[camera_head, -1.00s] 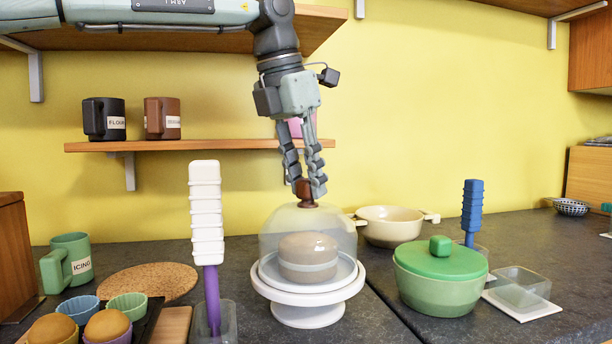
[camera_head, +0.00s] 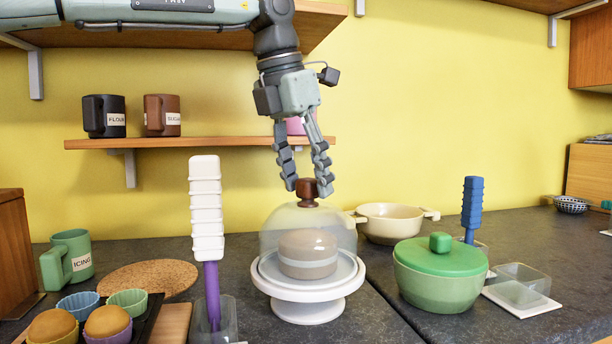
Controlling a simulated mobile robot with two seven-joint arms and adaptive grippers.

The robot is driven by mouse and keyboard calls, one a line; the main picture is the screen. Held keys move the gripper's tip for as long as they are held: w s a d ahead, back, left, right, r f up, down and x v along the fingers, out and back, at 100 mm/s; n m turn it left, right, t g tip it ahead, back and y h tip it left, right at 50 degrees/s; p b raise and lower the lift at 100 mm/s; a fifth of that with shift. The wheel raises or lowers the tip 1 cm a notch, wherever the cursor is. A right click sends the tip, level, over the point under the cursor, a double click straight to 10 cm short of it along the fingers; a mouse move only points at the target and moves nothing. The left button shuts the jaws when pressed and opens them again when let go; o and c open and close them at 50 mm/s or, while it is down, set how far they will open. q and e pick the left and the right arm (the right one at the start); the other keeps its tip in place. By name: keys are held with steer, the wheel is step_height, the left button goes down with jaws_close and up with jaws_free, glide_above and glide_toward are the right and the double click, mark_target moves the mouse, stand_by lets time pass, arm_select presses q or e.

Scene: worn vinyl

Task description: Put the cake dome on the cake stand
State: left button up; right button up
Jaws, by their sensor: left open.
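The clear cake dome (camera_head: 282,221) with a brown knob (camera_head: 306,190) stands upright over the white cake stand (camera_head: 308,290). Its lower rim appears to rest on the stand's plate, around a grey-brown cake (camera_head: 308,254) with a pale band. My left gripper (camera_head: 308,190) points down from above, its fingers open on either side of the knob. A gap shows between the fingers and the knob. My right gripper is not in view.
A green lidded pot (camera_head: 440,285), a cream pan (camera_head: 388,222) and a blue-handled tool (camera_head: 472,205) stand right of the stand. A white-and-purple tool (camera_head: 207,220) stands close on the left. A shelf (camera_head: 200,143) with mugs is behind the arm.

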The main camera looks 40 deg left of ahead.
arm_select(q)
steer(key=shift+r, duration=0.15)
steer(key=shift+p+v, duration=1.1)
steer(key=shift+v, duration=0.25)
steer(key=shift+p+v, duration=0.3)
steer(key=shift+v, duration=2.25)
steer(key=shift+r, duration=0.1)
steer(key=v, duration=1.1)
steer(key=shift+s+r, duration=0.15)
steer(key=shift+r, duration=0.2)
